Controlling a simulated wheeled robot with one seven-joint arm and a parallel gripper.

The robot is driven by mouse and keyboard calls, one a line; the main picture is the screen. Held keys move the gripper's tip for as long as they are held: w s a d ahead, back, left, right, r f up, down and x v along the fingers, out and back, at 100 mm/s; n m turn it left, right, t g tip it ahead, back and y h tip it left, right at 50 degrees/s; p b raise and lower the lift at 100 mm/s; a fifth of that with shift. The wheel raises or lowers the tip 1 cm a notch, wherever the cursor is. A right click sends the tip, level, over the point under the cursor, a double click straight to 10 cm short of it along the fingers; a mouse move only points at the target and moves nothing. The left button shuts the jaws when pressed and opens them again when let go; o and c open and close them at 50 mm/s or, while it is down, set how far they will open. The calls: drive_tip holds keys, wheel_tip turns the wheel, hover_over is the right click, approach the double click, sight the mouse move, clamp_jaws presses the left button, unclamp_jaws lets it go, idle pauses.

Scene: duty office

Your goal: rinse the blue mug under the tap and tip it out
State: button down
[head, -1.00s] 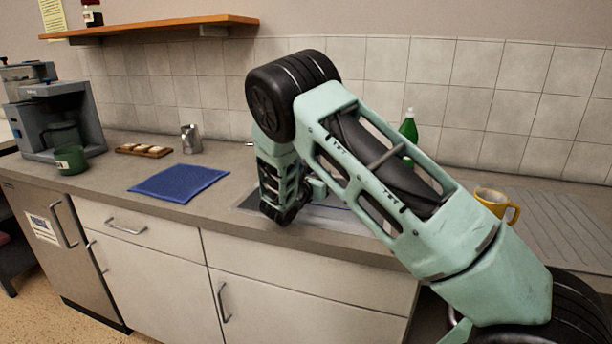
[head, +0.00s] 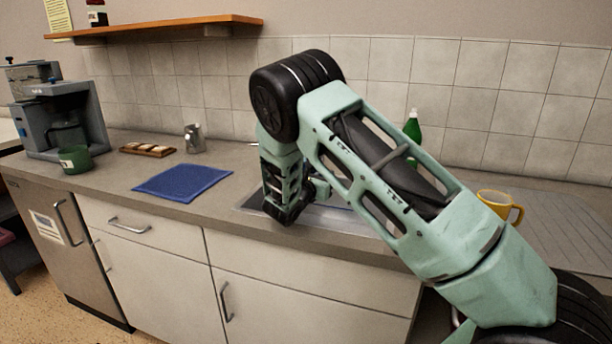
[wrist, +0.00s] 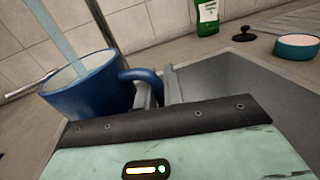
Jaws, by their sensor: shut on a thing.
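The blue mug (wrist: 90,92) shows at the left of the wrist view, slightly tilted in that picture. Its handle is between the fingers of my gripper (wrist: 158,88), which is shut on it. A pale blue stream of water (wrist: 60,35) comes down from the top left into the mug's mouth. A grey upright pipe (wrist: 101,22), apparently part of the tap, stands behind the mug. The sink (wrist: 215,82) lies to the right of the mug. In the head view the sink (head: 325,216) is partly covered by my arm, and the mug and tap cannot be made out.
A green bottle (head: 413,127) stands behind the sink. A yellow mug (head: 500,205) stands by the ribbed draining board (head: 570,225). A black plug (wrist: 244,33) and teal dish (wrist: 297,46) lie nearby. A blue cloth (head: 184,183) lies left; a green mug (head: 75,159) stands farther left.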

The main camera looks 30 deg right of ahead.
drive_tip(key=s+d, duration=0.4)
drive_tip(key=s, duration=0.3)
drive_tip(key=shift+s+d, duration=0.15)
drive_tip(key=shift+d, duration=0.1)
idle(0.5)
drive_tip(key=shift+r+p, duration=0.1)
drive_tip(key=shift+p, duration=0.2)
